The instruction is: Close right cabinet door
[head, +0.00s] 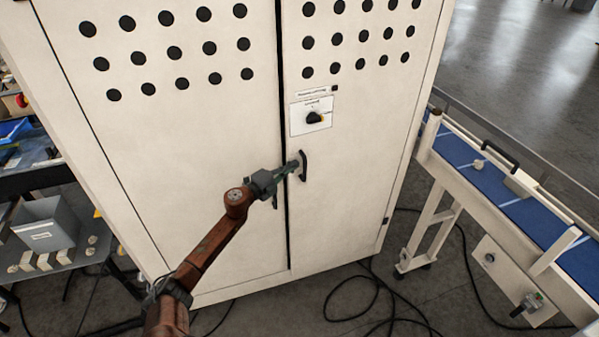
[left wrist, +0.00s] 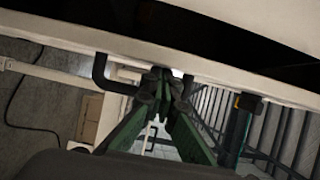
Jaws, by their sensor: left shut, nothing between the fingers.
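The white cabinet's right door (head: 345,195) has a row pattern of black holes and a black handle (head: 304,165) near its left edge. A dark gap runs between it and the left door (head: 190,160); I cannot tell whether the right door is fully flush. My left gripper (head: 296,166) is shut and empty, its tips at the gap, just left of the right door's handle. In the left wrist view, the green fingers (left wrist: 166,82) meet close to the pale door surface, with a black handle (left wrist: 103,78) to their left. Contact is unclear. My right gripper is out of view.
A black rotary switch (head: 316,118) sits above the handle. A blue-belt conveyor (head: 520,205) stands close on the right. Black cables (head: 375,295) lie on the floor. A bench with a grey bin (head: 45,225) is on the left.

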